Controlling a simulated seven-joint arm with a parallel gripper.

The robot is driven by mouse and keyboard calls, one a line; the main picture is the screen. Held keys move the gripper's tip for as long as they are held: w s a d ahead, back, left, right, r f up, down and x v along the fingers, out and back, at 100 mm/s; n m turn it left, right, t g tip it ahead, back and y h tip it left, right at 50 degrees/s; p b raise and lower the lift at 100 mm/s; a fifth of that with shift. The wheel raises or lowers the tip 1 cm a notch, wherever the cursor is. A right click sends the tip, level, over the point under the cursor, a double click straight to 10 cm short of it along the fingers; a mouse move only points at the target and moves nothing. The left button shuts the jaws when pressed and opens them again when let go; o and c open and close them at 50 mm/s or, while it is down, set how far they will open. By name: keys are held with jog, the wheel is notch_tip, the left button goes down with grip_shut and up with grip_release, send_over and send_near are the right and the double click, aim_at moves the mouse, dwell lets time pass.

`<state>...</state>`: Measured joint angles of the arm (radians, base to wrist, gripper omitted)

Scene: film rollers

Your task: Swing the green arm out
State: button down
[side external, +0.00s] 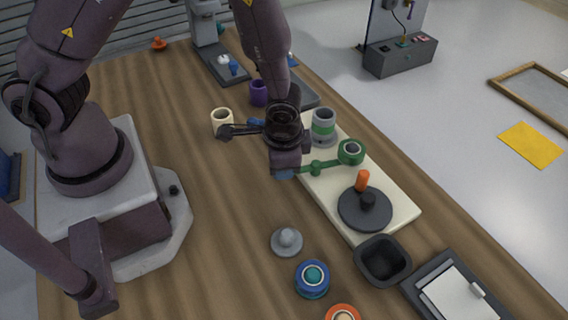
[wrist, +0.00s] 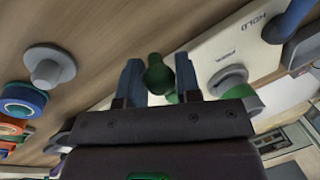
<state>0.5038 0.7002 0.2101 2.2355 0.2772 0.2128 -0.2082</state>
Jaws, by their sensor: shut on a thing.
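The green arm (side external: 325,165) lies across the cream plate (side external: 400,205), with a green roller (side external: 350,151) at its right end. Its left end reaches over the plate's left edge to my gripper (side external: 285,173). In the wrist view, the green knob (wrist: 158,76) of the arm sits between my two blue fingertips. My gripper is shut on this knob; the fingers hide part of the arm in the side view. The wrist view shows the word HOLD on the plate.
A grey and green roller (side external: 323,127) stands behind the arm. A grey knob (side external: 287,241) and a blue spool (side external: 312,279) stand in front. Open wood lies left of the plate.

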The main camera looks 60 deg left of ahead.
jog(key=shift+w+a+m, duration=0.15)
jog(key=shift+a+m, duration=0.35)
jog(key=shift+m, duration=0.4)
jog(key=shift+w+a+m, duration=0.15)
jog(key=shift+m, duration=0.15)
jog(key=c, duration=0.8)
grip_release()
jog(key=r, duration=0.4)
jog(key=s+d+r, duration=0.1)
jog(key=r, duration=0.3)
jog(key=d+r, duration=0.1)
jog(key=r, duration=0.3)
jog(key=shift+s+r, duration=0.25)
jog(key=shift+r, duration=0.15)
